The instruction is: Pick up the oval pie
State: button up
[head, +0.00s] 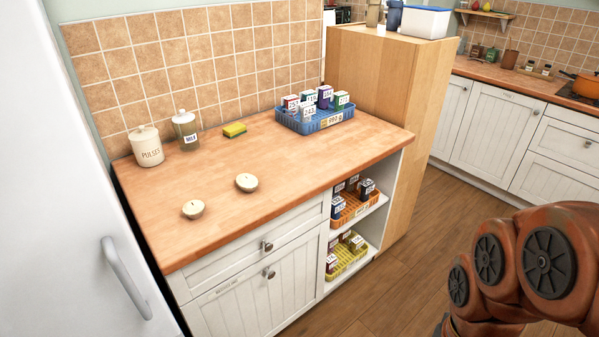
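Two small pale, cream-topped round items that look like pies sit on the wooden counter (290,165). One pie-like item (193,209) is nearer the front left. The other pie-like item (247,182) is a little behind it and to the right. Both look slightly rounded, and I cannot tell which is the oval one at this size. They stand apart from each other with bare wood around them. My orange-brown arm shows at the lower right, well away from the counter. My gripper is not visible.
A pulses canister (147,146), a milk jar (186,130) and a yellow sponge (234,130) stand along the tiled wall. A blue basket (318,122) of small boxes is at the back right. A white fridge (60,170) borders the left. The front counter middle is clear.

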aim_at(248, 182)
jog(key=z, duration=0.1)
jog(key=i, duration=1)
jog(key=u, duration=2.35)
